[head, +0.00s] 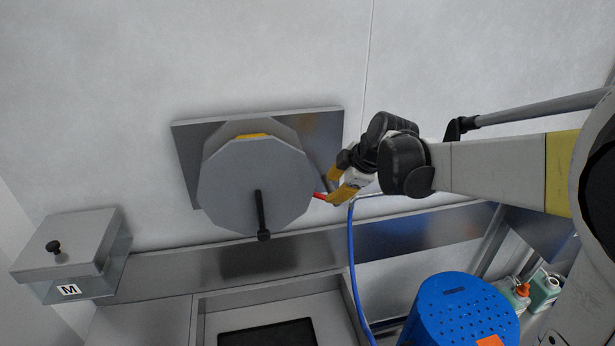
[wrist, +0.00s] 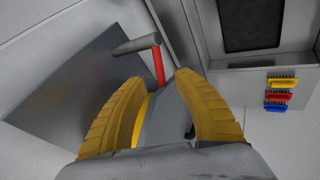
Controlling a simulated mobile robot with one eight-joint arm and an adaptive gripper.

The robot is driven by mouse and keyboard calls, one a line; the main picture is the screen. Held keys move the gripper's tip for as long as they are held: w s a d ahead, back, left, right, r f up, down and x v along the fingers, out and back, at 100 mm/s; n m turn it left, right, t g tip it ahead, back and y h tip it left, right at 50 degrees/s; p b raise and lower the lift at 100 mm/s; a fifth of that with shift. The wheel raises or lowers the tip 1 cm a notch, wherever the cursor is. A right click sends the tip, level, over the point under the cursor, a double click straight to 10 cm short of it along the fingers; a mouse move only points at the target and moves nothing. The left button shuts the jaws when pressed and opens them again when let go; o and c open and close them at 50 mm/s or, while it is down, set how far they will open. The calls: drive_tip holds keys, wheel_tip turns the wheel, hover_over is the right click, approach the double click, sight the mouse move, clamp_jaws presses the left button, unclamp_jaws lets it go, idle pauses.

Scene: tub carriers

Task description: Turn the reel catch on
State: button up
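The hose reel (head: 232,190) is a grey many-sided disc on a metal wall plate (head: 188,165), with a black crank handle (head: 260,212) on its face and a bit of yellow behind its rim. A red lever (head: 319,196), which looks like the reel catch, sticks out at the reel's right side. It also shows in the wrist view (wrist: 158,65), just beyond my fingertips. My gripper (head: 334,186) is at the reel's right edge, its yellow fingers apart around the lever's near end. In the wrist view the gripper (wrist: 160,78) is open. I cannot tell whether the fingers touch the lever.
A blue hose (head: 352,260) hangs below my gripper. A blue perforated tub (head: 462,312) and bottles (head: 543,288) stand lower right. A box marked M (head: 65,245) is at left. A metal ledge (head: 245,258) runs below the reel. Coloured brushes (wrist: 281,83) hang in the wrist view.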

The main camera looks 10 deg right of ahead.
sight(323, 196)
drive_tip(key=x, duration=0.8)
drive_tip(key=shift+w+p, duration=0.1)
drive_tip(key=shift+p, duration=0.2)
drive_tip(key=shift+r, duration=0.1)
clamp_jaws()
